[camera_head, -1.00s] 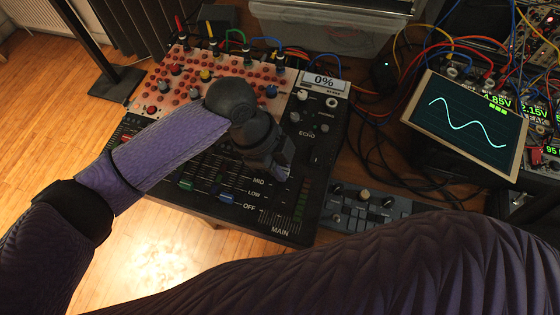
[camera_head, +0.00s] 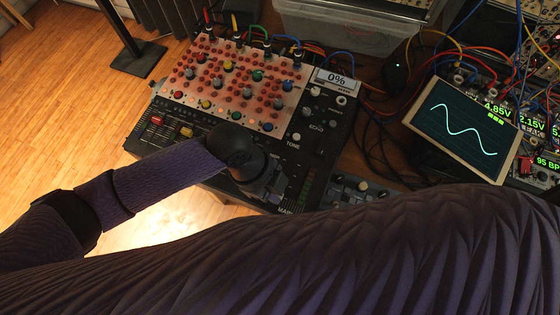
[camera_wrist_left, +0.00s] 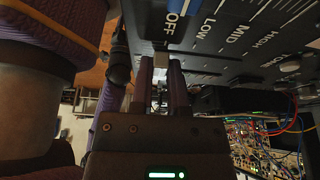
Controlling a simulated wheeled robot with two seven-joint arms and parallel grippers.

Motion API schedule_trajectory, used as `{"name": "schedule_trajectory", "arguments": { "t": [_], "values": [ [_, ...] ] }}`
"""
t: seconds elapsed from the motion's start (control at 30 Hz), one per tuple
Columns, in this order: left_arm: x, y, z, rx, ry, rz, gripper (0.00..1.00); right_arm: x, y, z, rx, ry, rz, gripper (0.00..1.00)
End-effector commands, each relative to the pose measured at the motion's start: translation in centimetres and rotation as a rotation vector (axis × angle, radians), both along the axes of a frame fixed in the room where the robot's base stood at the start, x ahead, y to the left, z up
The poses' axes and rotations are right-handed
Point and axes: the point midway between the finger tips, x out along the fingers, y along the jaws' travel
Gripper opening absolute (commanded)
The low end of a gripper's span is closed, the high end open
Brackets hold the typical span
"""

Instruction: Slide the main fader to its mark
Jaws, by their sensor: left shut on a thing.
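The black mixer panel (camera_head: 311,160) lies on the table, with its MAIN label at the front edge, partly covered by my arm in the head view. My left gripper (camera_head: 274,192) is low over the panel's front right part, near that label. In the wrist view, the left gripper's fingers (camera_wrist_left: 161,80) are shut on the pale main fader cap (camera_wrist_left: 161,60), close to the OFF label. LOW, MID and HIGH run along the scale beside it. The cap is hidden in the head view, and I cannot make out its target mark. My right gripper is out of view.
A panel with red knobs and patch cables (camera_head: 235,85) adjoins the mixer. A display (camera_head: 336,79) reads 0%. A tilted screen (camera_head: 465,129) with a wave stands right, by cabled modules. A small blue-grey device (camera_head: 362,188) lies right of the mixer.

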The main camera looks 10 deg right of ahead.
Motion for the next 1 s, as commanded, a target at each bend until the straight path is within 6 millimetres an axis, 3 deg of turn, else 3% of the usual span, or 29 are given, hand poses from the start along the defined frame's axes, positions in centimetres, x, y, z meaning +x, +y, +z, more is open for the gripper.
{"name": "schedule_trajectory", "arguments": {
  "t": [0.17,0.2,0.37,0.67,1.0],
  "values": [
    [-0.1,0.0,-0.1,0.002,0.005,-0.002,0.00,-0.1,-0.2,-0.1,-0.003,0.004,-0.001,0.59],
    [-0.1,0.0,-0.1,0.002,0.005,-0.002,0.23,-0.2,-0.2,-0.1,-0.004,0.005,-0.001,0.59],
    [-0.1,0.0,-0.1,0.002,0.004,-0.002,0.56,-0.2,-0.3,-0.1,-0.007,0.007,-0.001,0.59],
    [0.1,0.1,0.4,0.000,0.002,-0.001,0.56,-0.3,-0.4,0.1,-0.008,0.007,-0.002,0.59],
    [1.8,2.6,7.8,0.001,0.001,0.001,0.56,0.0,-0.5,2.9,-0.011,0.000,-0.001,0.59]
  ]
}}
